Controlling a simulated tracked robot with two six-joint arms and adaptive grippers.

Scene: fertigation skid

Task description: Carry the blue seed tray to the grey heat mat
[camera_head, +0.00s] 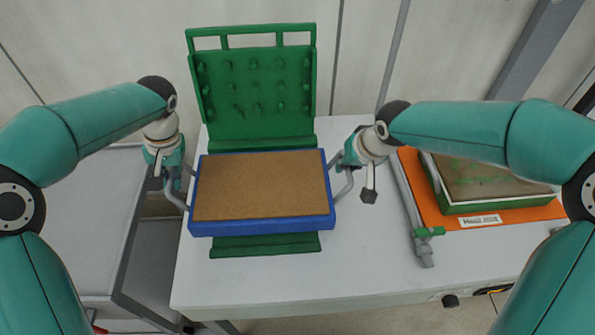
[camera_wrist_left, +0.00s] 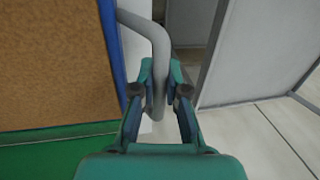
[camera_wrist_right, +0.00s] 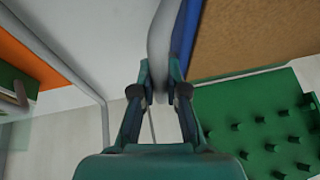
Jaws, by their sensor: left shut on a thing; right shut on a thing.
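The blue seed tray (camera_head: 262,226), filled with brown soil, is level over the green base (camera_head: 265,244) of a pegged stand. I cannot tell whether it touches that base. My left gripper (camera_head: 172,178) is shut on the tray's left grey handle; the left wrist view shows the handle (camera_wrist_left: 158,45) between the fingers. My right gripper (camera_head: 345,168) is shut on the right grey handle, which the right wrist view also shows (camera_wrist_right: 160,40). No grey heat mat can be made out for sure; a mat at the right is orange (camera_head: 452,219).
The green pegged panel (camera_head: 255,95) stands upright behind the tray. A green-framed tray (camera_head: 490,206) lies on the orange mat, beside a grey pipe (camera_head: 410,205). The white table (camera_head: 300,275) is clear in front. A grey surface (camera_head: 75,200) is at the left.

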